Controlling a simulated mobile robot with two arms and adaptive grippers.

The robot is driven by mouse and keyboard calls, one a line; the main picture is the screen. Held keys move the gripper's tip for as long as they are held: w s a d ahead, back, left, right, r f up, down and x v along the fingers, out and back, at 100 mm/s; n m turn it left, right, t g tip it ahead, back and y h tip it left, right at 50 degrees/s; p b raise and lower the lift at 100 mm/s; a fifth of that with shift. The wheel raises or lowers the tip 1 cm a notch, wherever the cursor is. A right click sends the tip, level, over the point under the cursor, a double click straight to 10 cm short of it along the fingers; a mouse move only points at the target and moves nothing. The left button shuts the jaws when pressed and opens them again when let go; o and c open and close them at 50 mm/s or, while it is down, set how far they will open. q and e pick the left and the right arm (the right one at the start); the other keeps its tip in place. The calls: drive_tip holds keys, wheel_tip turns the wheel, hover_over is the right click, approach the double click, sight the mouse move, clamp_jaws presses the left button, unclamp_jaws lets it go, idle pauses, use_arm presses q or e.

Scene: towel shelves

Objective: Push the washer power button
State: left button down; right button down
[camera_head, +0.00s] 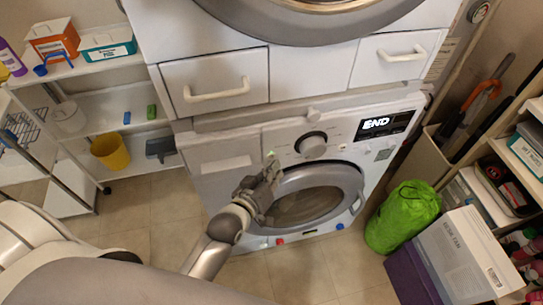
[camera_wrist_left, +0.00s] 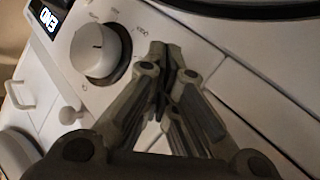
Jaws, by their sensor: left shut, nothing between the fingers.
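The white washer (camera_head: 235,185) stands below a stacked machine, with its round door under the control panel. Its panel has a round dial (camera_head: 311,145) and a dark display (camera_head: 385,124) reading END. A small round button (camera_head: 341,147) sits right of the dial; I cannot tell whether it is the power button. My left gripper (camera_head: 272,160) is shut and empty, in front of the panel, left of the dial. In the left wrist view, its closed fingertips (camera_wrist_left: 162,52) are beside the dial (camera_wrist_left: 100,50); whether they touch the panel is unclear.
White drawers with handles (camera_head: 217,92) are above the washer. A shelf with a yellow bucket (camera_head: 110,152) is at left. The tiled floor in front is clear.

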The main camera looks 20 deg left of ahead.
use_arm(q)
drive_tip(key=shift+w, duration=0.1)
idle(0.6)
drive_tip(key=shift+w+a+p, duration=0.25)
drive_tip(key=shift+w+p, duration=0.05)
drive_tip(key=shift+w+a, duration=0.1)
idle(0.5)
drive_tip(key=shift+s+d+p, duration=0.35)
drive_tip(key=shift+s+p, duration=0.15)
drive_tip(key=shift+s, duration=0.05)
